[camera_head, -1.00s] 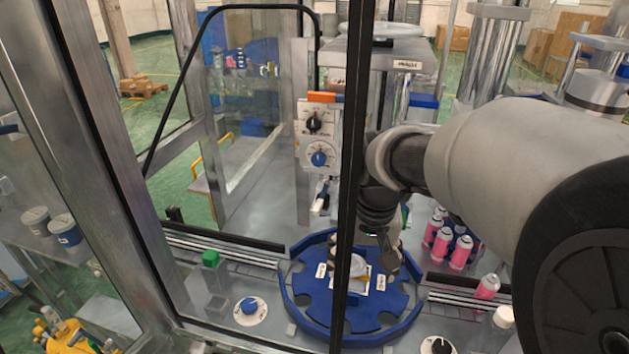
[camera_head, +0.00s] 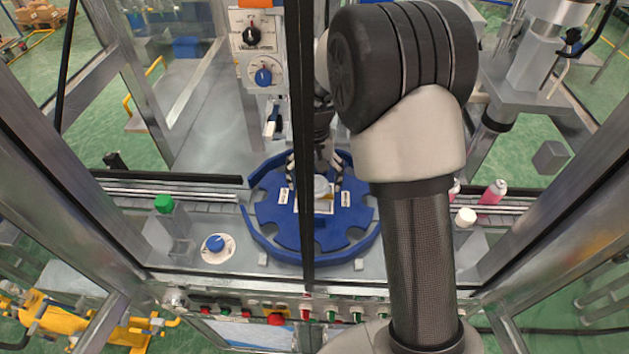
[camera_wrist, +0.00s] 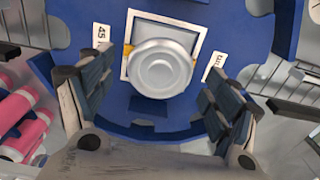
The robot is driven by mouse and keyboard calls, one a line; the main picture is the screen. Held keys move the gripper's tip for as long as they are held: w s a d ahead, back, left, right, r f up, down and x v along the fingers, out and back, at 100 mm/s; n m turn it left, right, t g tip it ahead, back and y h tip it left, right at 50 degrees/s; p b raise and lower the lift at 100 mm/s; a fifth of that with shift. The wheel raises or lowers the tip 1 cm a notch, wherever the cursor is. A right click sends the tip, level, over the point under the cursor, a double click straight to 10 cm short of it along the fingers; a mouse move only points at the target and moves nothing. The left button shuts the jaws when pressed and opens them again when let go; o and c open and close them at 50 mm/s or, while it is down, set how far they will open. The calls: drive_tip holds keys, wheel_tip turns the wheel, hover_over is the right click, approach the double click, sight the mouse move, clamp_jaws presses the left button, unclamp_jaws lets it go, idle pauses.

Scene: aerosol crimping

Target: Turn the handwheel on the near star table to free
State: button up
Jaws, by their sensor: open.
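The near star table (camera_head: 270,213) is a blue notched disc inside a blue guide ring. At its centre a pale round handwheel (camera_head: 321,187) sits on a white square plate with two small labels beside it. In the wrist view the handwheel (camera_wrist: 160,68) is a silver round knob, seen from above. My gripper (camera_head: 316,182) is over the table's centre, its fingers spread to either side of the handwheel. In the wrist view my gripper (camera_wrist: 157,100) is open, with a gap between each dark finger pad and the knob. A dark frame post hides part of the table and gripper in the head view.
Pink cans (camera_wrist: 20,120) stand close by in the wrist view. A control panel with buttons (camera_head: 276,319) runs along the front. The dark post (camera_head: 307,120) crosses the view.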

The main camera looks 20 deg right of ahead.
drive_tip(key=shift+f, duration=0.3)
drive_tip(key=shift+c, duration=0.6)
drive_tip(key=c, duration=0.9)
